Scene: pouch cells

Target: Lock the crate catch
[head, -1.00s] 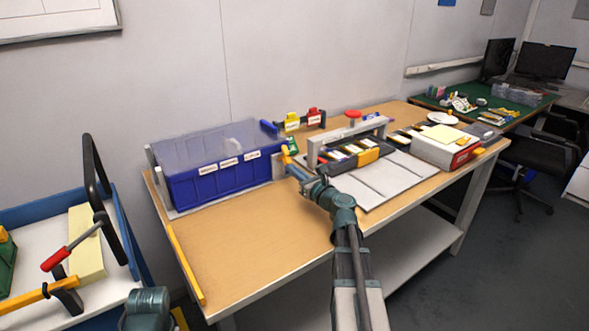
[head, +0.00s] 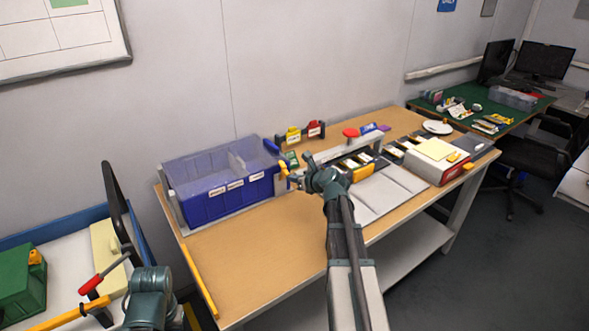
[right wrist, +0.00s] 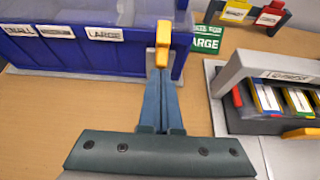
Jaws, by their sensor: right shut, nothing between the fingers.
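The blue crate (head: 225,200) with labelled front sections stands at the left of the wooden bench. It also fills the upper left of the right wrist view (right wrist: 60,52).
A grey press-like fixture (head: 348,148) with a red knob stands right of the gripper, with pale panels (head: 385,190) before it. Red and yellow tagged holders (head: 301,132) stand behind. A white-red box (head: 437,163) is farther right. The bench front-left is clear.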

